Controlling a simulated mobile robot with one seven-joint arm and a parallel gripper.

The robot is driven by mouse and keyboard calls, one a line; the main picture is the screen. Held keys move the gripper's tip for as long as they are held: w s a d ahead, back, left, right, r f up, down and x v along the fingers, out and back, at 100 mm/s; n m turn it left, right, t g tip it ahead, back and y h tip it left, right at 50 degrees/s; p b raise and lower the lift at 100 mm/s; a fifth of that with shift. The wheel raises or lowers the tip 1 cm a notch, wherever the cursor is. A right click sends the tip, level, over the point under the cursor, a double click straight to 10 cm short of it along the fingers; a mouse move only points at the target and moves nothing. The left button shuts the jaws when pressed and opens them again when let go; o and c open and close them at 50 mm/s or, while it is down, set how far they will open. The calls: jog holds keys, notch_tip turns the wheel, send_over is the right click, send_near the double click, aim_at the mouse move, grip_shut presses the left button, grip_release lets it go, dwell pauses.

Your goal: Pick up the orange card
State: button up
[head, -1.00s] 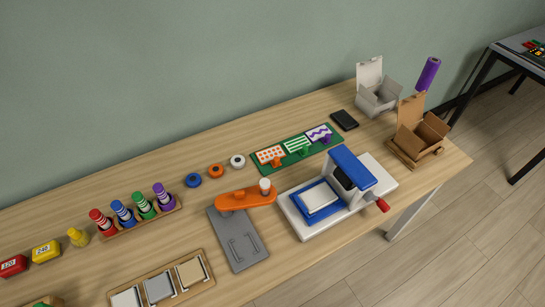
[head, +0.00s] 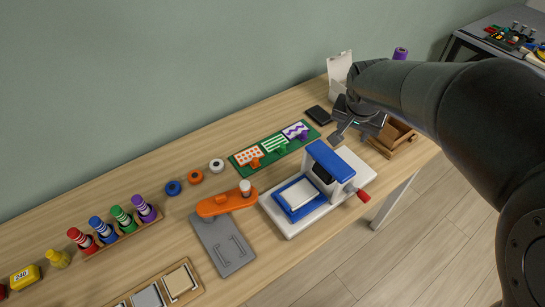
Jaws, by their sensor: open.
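My gripper (head: 350,134) is open and empty in the head view. It hangs right of the purple card, above the table behind the blue and white press, apart from the orange card.
The blue and white press (head: 330,160) with a red knob stands in front of the green base. A black flat box (head: 318,115) lies behind it. Blue, orange and white rings (head: 195,177) lie to the left.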

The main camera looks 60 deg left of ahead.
jog(key=s+a+f+n, duration=0.2)
jog(key=s+a+f, duration=0.5)
jog(key=s+a, duration=0.45)
send_near(255, 159)
jog(key=f, duration=0.1)
jog(key=w+f, duration=0.1)
jog(key=shift+a+f+n, duration=0.2)
jog(key=shift+f+n, duration=0.2)
jog(key=shift+x, duration=3.15)
jog(key=shift+s+y, duration=0.1)
jog(key=shift+y, duration=0.2)
grip_shut()
